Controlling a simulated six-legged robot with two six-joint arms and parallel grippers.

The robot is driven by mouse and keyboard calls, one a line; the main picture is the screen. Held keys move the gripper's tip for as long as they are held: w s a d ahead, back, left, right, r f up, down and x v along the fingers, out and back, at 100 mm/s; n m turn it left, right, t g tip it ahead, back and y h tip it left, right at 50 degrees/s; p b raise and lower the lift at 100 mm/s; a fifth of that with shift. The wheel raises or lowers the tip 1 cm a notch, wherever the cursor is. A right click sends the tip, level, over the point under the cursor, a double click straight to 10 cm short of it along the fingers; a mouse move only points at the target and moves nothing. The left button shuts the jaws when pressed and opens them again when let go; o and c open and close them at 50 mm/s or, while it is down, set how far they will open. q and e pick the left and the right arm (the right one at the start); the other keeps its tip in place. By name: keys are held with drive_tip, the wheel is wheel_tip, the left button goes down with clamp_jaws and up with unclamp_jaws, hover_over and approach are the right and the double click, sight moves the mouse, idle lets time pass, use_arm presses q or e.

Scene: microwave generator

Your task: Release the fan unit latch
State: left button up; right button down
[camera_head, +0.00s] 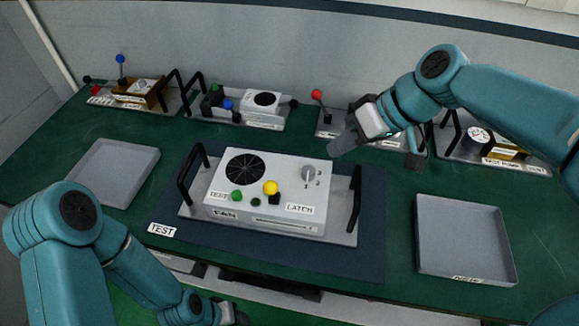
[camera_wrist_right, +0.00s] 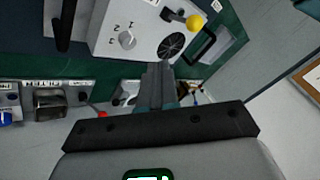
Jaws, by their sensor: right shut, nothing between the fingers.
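The fan unit (camera_head: 262,218) is a white box on a grey plate with black handles, in the middle of the dark mat. Its top has a round black fan grille (camera_head: 246,169), a grey dial (camera_head: 308,173) marked with numbers, a yellow knob (camera_head: 270,187) and a green button (camera_head: 237,196). A LATCH label (camera_head: 300,209) is on the top's front right. My right gripper (camera_head: 338,147) is shut and empty, past the unit's back right corner. In the right wrist view its fingers (camera_wrist_right: 158,76) point toward the unit, apart from the dial (camera_wrist_right: 127,40). My left gripper (camera_head: 232,314) is at the bottom edge, partly cut off.
An empty grey tray (camera_head: 115,172) lies at the left and another tray (camera_head: 465,240) at the right. Several other units with levers and handles stand along the back, including one with a red-knobbed lever (camera_head: 317,94) near my right gripper.

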sight(272, 192)
drive_tip(key=a+f+p, duration=0.1)
drive_tip(key=a+f, duration=0.1)
drive_tip(key=a, duration=0.1)
drive_tip(key=a+f, duration=0.3)
drive_tip(key=a+f+p, duration=0.1)
drive_tip(key=a+f, duration=0.1)
drive_tip(key=a, duration=0.1)
drive_tip(key=shift+s+a+f+p, duration=0.1)
drive_tip(key=shift+f+p, duration=0.25)
drive_tip(key=s+b, duration=0.1)
drive_tip(key=b, duration=0.1)
drive_tip(key=s+a+t+b, duration=0.1)
drive_tip(key=b, duration=0.1)
drive_tip(key=shift+s+f+n+t+b, duration=0.1)
drive_tip(key=shift+f+n+t+b, duration=0.2)
drive_tip(key=shift+f+b, duration=0.1)
drive_tip(key=shift+s+a+r, duration=0.15)
drive_tip(key=shift+s+a, duration=0.05)
drive_tip(key=shift+a, duration=0.05)
use_arm(q)
drive_tip(key=shift+s+f, duration=0.2)
drive_tip(key=shift+f, duration=0.3)
drive_tip(key=shift+s+f, duration=0.2)
drive_tip(key=shift+f, duration=0.3)
use_arm(e)
drive_tip(key=shift+d, duration=0.1)
drive_tip(key=shift+w+r, duration=0.1)
